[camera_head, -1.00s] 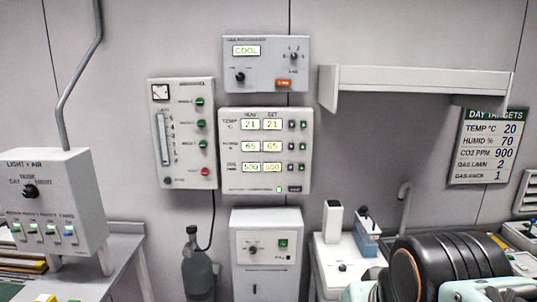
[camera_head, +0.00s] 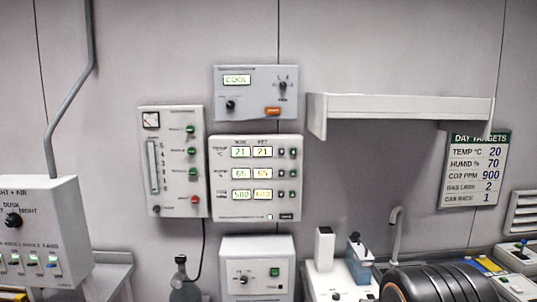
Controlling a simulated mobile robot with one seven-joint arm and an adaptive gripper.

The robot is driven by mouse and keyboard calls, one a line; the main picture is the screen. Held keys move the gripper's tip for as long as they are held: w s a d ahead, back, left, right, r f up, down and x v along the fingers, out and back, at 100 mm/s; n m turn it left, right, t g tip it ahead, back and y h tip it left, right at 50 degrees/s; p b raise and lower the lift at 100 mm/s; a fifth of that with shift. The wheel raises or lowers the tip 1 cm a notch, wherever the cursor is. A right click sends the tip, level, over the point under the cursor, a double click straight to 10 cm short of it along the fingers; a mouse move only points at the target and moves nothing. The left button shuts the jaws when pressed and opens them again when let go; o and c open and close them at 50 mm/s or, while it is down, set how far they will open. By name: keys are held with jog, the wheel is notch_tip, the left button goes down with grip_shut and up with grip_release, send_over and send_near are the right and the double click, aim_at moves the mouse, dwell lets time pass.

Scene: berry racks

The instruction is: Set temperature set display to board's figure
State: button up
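The white control panel (camera_head: 225,205) hangs on the wall at the middle, with NOW and SET columns and small buttons at the right of each row. The temperature set display (camera_head: 262,152) reads 21, and the temperature now display (camera_head: 240,152) also reads 21. The DAY TARGETS board (camera_head: 474,171) on the right wall lists TEMP °C 20, HUMID % 70 and CO2 PPM 900. A dark rounded part of my arm shows at the bottom right. My gripper's fingers are not visible.
A grey box reading COOL (camera_head: 255,93) hangs above the panel, and a gas flow panel (camera_head: 172,160) hangs at its left. A white shelf (camera_head: 400,106) juts from the wall at upper right. A dark bottle (camera_head: 184,285) and white unit (camera_head: 257,267) stand below.

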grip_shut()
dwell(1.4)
